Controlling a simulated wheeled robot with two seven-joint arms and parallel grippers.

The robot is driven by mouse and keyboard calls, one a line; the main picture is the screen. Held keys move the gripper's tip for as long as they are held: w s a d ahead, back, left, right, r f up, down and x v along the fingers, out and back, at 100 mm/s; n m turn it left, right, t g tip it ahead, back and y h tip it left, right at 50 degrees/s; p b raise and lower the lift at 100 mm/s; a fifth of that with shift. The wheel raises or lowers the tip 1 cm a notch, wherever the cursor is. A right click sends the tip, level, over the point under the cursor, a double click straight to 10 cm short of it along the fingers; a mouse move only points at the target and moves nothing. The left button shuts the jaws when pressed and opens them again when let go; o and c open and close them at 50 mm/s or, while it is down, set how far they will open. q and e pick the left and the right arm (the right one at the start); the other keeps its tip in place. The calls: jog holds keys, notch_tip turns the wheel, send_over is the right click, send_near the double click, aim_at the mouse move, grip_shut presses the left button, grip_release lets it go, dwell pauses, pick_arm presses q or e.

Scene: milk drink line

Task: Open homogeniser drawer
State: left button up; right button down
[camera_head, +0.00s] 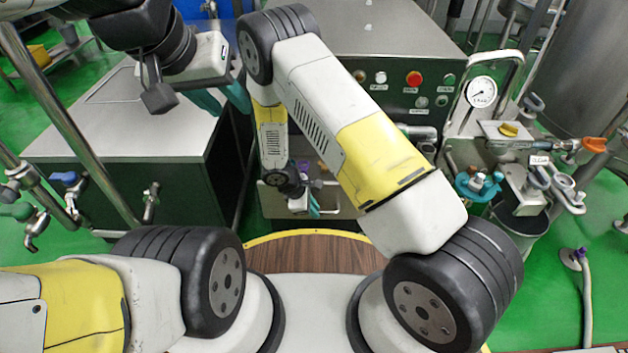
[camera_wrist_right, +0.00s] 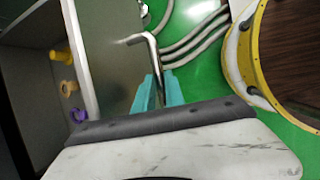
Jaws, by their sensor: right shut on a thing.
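The homogeniser (camera_head: 365,45) is a steel cabinet with a dark green front. Its grey drawer (camera_head: 340,200) stands out from the front low down, with its inside partly visible; how far it is out is hard to tell. In the right wrist view, the drawer (camera_wrist_right: 85,45) holds small yellow, orange and purple parts. My right gripper (camera_head: 313,206) is at the drawer front. Its teal fingers (camera_wrist_right: 159,88) are shut on the bent metal drawer handle (camera_wrist_right: 148,45). My left gripper (camera_head: 222,97) is raised at the upper left, its teal fingers apart and empty.
A steel-topped cabinet (camera_head: 110,120) stands at the left, with valves and pipes before it. A gauge (camera_head: 481,92) and a fittings stand are at the right. The homogeniser's panel has a red button (camera_head: 414,78).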

jog(key=c, duration=1.4)
grip_release()
jog(key=v, duration=0.8)
jog(key=shift+w, duration=0.1)
